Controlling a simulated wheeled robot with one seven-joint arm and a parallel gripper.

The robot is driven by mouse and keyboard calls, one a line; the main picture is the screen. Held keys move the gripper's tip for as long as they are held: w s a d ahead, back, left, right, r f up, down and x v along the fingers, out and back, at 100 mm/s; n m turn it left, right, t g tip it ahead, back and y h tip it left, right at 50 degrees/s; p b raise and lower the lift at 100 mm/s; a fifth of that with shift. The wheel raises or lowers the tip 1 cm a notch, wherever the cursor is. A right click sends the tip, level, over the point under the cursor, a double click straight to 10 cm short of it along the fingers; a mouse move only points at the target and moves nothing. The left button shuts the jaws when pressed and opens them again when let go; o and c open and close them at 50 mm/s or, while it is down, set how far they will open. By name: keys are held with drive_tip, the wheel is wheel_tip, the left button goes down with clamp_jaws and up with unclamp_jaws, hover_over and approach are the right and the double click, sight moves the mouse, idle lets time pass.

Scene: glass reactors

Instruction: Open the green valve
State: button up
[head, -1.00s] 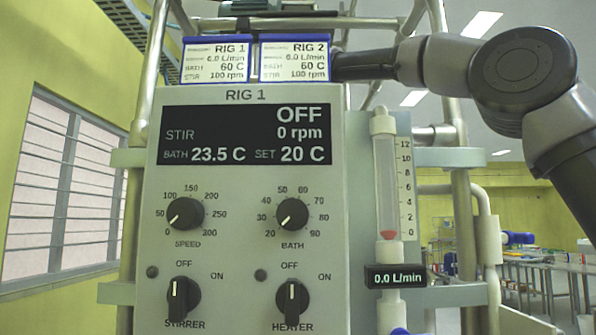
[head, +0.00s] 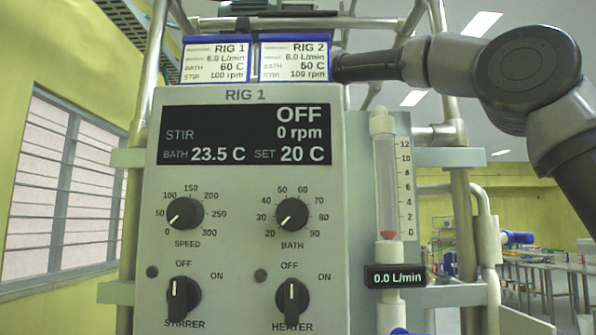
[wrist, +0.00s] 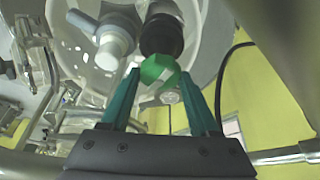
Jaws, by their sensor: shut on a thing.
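The green valve (wrist: 156,69) is a small green handle with a pale mark, seen in the wrist view beneath a dark round fitting. My gripper (wrist: 160,77) has its two teal fingers on either side of the handle and is shut on it. The fingertips partly cover the handle's sides. In the head view the valve and my gripper are hidden behind the rig panel; only part of my arm shows at the upper right. The flow readout (head: 396,276) shows 0.0 L/min, and the red float (head: 388,235) sits low in its tube.
The RIG 1 control panel (head: 247,210) fills the middle, with STIR OFF and 0 rpm. Two blue-edged cards (head: 216,60) stand on top of it. Metal frame tubes surround the rig. A grey-white fitting (wrist: 116,42) is close left of the valve in the wrist view.

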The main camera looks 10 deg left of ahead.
drive_tip(key=n+g, duration=0.1)
drive_tip(key=n, duration=0.1)
drive_tip(key=n+y, duration=0.1)
drive_tip(key=n, duration=0.2)
drive_tip(key=shift+w+d+g, duration=0.1)
drive_tip(key=shift+w+g, duration=0.1)
drive_tip(key=shift+g, duration=0.2)
drive_tip(key=shift+w+n+g, duration=0.1)
drive_tip(key=shift+n+g, duration=0.8)
drive_tip(key=shift+n, duration=1.5)
drive_tip(key=o, duration=1.4)
drive_tip(key=shift+r, duration=0.1)
drive_tip(key=shift+d+r, duration=0.2)
drive_tip(key=shift+r, duration=0.35)
drive_tip(key=shift+v, duration=0.95)
drive_tip(key=d, duration=0.8)
drive_tip(key=w+d, duration=0.1)
drive_tip(key=d, duration=0.3)
drive_tip(key=shift+w+f, duration=0.1)
drive_tip(key=shift+f, duration=0.05)
